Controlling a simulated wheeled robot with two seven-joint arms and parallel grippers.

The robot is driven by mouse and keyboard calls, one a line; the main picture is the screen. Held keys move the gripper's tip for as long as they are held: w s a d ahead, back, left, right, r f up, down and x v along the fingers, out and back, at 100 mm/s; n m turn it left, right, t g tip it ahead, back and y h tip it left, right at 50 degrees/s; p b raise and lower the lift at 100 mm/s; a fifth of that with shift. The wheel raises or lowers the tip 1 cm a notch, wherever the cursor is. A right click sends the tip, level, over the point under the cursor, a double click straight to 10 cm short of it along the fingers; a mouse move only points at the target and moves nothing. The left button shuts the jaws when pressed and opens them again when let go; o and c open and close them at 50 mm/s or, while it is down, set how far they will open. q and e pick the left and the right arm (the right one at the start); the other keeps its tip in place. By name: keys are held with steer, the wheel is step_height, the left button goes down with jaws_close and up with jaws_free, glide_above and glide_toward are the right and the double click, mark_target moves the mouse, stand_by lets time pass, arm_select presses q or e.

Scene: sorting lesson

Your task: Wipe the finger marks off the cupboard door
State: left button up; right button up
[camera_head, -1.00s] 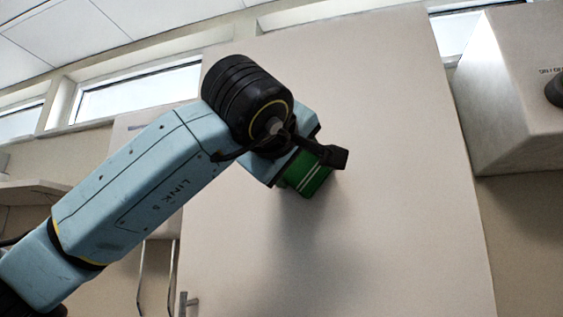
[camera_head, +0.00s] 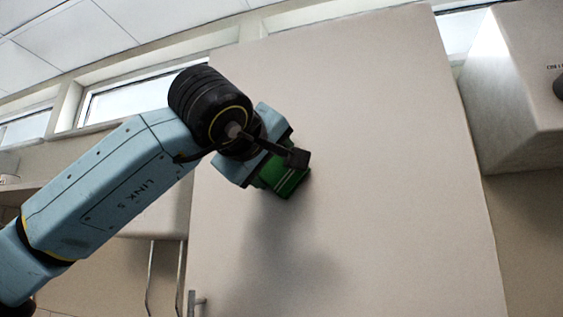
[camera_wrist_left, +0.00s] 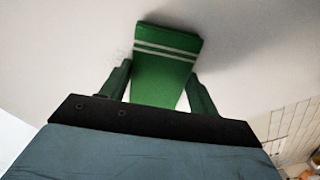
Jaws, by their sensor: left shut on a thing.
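The cupboard door (camera_head: 390,160) is a tall, plain beige panel filling the middle of the head view. My left gripper (camera_head: 282,172) is in front of its upper left part. It is shut on a green block with white stripes (camera_head: 286,184), which also shows in the left wrist view (camera_wrist_left: 162,80) between the two fingers. The block's far end is at or very close to the door; I cannot tell whether it touches. In the wrist view, faint grey finger marks (camera_wrist_left: 120,56) show on the door just left of the block. My right gripper is out of view.
A door handle (camera_head: 195,300) sticks out at the door's lower left edge. A pale box-like cabinet (camera_head: 520,100) juts out at the right. High windows (camera_head: 130,98) run along the wall behind. The door's right half is clear.

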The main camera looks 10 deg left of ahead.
arm_select(q)
steer(key=shift+s+d+r+p, duration=0.15)
steer(key=shift+d+r, duration=0.25)
steer(key=shift+d, duration=0.4)
steer(key=shift+s+d+r+p, duration=0.15)
steer(key=shift+d+r, duration=0.3)
steer(key=shift+d, duration=0.4)
steer(key=shift+s+d+r, duration=0.15)
steer(key=shift+d+r, duration=0.25)
steer(key=shift+d, duration=0.4)
steer(key=w+a, duration=0.1)
steer(key=a, duration=0.6)
steer(key=shift+w+a, duration=0.2)
steer(key=shift+w, duration=0.05)
steer(key=shift+s, duration=0.15)
steer(key=shift+s+a+b, duration=0.15)
steer(key=shift+s+b, duration=0.3)
steer(key=shift+s, duration=0.5)
steer(key=shift+s+a+b, duration=0.2)
steer(key=shift+s+b, duration=0.2)
steer(key=shift+s, duration=0.55)
steer(key=shift+s+a+b, duration=0.15)
steer(key=shift+s+b, duration=0.3)
steer(key=shift+s, duration=0.5)
